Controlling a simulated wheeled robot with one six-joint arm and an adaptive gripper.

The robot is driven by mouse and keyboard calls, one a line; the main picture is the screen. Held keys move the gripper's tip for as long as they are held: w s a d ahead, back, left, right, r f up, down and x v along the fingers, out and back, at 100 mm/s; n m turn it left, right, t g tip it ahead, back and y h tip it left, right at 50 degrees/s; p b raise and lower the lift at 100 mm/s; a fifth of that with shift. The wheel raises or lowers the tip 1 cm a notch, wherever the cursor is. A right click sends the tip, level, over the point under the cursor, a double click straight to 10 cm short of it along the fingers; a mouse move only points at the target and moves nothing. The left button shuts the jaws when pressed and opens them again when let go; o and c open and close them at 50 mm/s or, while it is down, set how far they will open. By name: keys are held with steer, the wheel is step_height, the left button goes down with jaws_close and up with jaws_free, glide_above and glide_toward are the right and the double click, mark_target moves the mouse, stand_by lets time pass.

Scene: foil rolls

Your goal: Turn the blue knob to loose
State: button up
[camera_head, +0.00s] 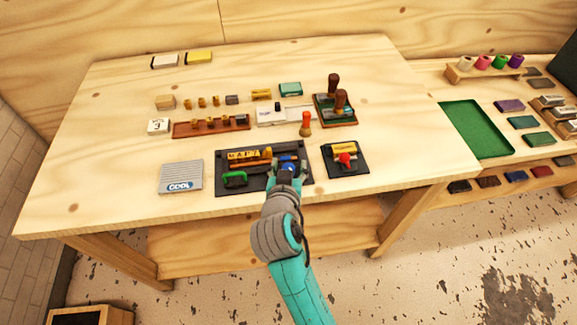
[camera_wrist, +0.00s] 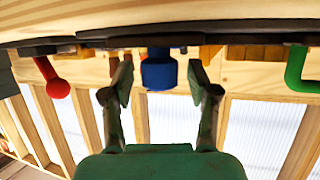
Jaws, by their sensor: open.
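The blue knob (camera_wrist: 159,72) shows in the wrist view at the top middle, sticking out from the edge of a dark plate. In the head view a bit of blue (camera_head: 288,158) shows at the right part of the dark plate (camera_head: 222,161), just beyond my gripper. My gripper (camera_wrist: 160,82) is open, with one finger on each side of the knob in the wrist view. Gaps show between the knob and both fingers. In the head view my gripper (camera_head: 287,174) partly hides the knob. Which way the knob is set cannot be told.
A green handle (camera_head: 235,179) sits on the same plate, left of my gripper, below yellow letter blocks (camera_head: 248,156). A second dark plate with a red knob (camera_head: 345,158) lies to the right. A grey "COOL" pad (camera_head: 181,174) lies left. The table front is clear.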

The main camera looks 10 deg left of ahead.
jaws_close()
steer(key=shift+n+y, duration=0.4)
steer(key=shift+y, duration=0.1)
steer(key=n+y, duration=0.2)
steer(key=shift+d+g+y, duration=0.15)
steer(key=shift+g+y, duration=0.15)
steer(key=shift+y, duration=0.1)
steer(key=n+g+y, duration=0.1)
steer(key=n+y, duration=0.2)
steer(key=shift+n+g, duration=0.3)
steer(key=n+g+y, duration=0.2)
steer(key=n+y, duration=0.1)
steer(key=shift+n+g+y, duration=1)
steer(key=shift+n+g, duration=0.5)
steer(key=shift+g, duration=0.2)
